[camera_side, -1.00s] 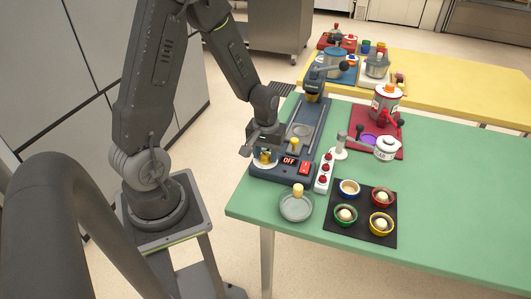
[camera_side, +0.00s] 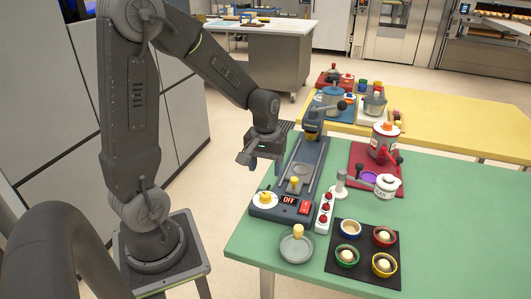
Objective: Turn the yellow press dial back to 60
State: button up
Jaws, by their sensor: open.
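The yellow press dial (camera_side: 265,198) sits at the front left corner of the dark blue press (camera_side: 308,155), on a pale round scale. Its numbers are too small to read. Beside it a small display (camera_side: 289,200) reads OFF, and a red switch (camera_side: 305,207) sits to the right of that. My gripper (camera_side: 262,163) is open and empty, above and behind the dial and apart from it, over the left side of the press.
A grey dish (camera_side: 297,246) with a yellow-topped piece stands in front of the press. A white strip with red buttons (camera_side: 325,210) lies to the right. A black mat (camera_side: 338,268) with several bowls is at front right. The green table (camera_side: 450,230) is clear at right.

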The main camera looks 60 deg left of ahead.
notch_tip(320, 180, up, 4)
jog(key=shift+r, duration=0.15)
dwell(0.3)
jog(key=s+d+r+m+t, duration=0.5)
jog(key=s+d+r+m, duration=0.4)
jog(key=d, duration=0.4)
jog(key=shift+s+d+r+t, duration=0.15)
jog(key=shift+s+r+t, duration=0.15)
jog(key=shift+s+r, duration=0.2)
